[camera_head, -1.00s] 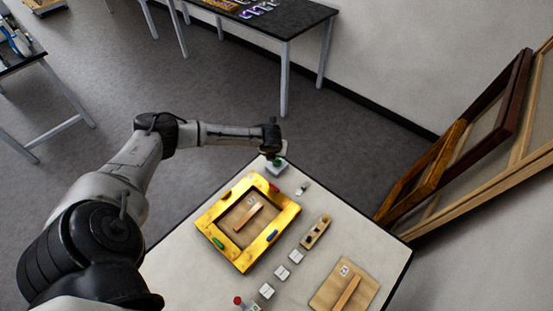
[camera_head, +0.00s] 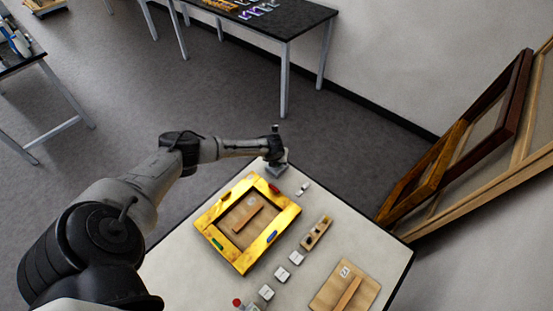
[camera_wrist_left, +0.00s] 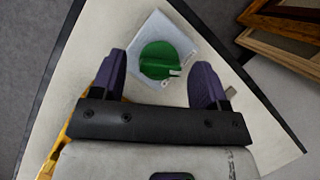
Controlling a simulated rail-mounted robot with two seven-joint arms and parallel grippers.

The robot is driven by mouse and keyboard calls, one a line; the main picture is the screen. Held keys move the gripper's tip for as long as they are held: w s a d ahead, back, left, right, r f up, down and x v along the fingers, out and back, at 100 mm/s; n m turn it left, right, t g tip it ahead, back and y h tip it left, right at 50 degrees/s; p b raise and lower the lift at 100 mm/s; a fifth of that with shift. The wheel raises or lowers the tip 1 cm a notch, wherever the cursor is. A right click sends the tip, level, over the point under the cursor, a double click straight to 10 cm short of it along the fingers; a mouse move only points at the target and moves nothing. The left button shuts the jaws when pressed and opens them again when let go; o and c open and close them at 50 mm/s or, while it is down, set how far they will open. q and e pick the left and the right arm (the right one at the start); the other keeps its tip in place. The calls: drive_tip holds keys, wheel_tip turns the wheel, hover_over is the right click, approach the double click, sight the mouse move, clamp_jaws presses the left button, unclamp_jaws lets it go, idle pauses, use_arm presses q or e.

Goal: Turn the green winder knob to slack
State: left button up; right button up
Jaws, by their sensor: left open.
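The green winder knob (camera_wrist_left: 158,60) sits on a pale square plate (camera_wrist_left: 160,22) near the table's far corner. It is round with a raised grip bar, and a small white mark shows at its lower right in the wrist view. My left gripper (camera_wrist_left: 159,64) is open, with one dark finger on each side of the knob and a visible gap to both. I cannot tell how far the fingertips are above the plate. In the head view the gripper (camera_head: 275,157) hides the knob, and only part of the plate (camera_head: 277,171) shows. My right gripper is not in view.
A yellow frame (camera_head: 222,253) with coloured pieces lies on the white table (camera_head: 190,265) close to the plate. A small wooden block (camera_head: 316,233), several white tiles and a wooden panel (camera_head: 335,287) lie to its right. Large frames (camera_head: 455,140) lean against the wall.

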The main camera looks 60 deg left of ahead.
use_arm(q)
drive_tip(key=c, duration=0.9)
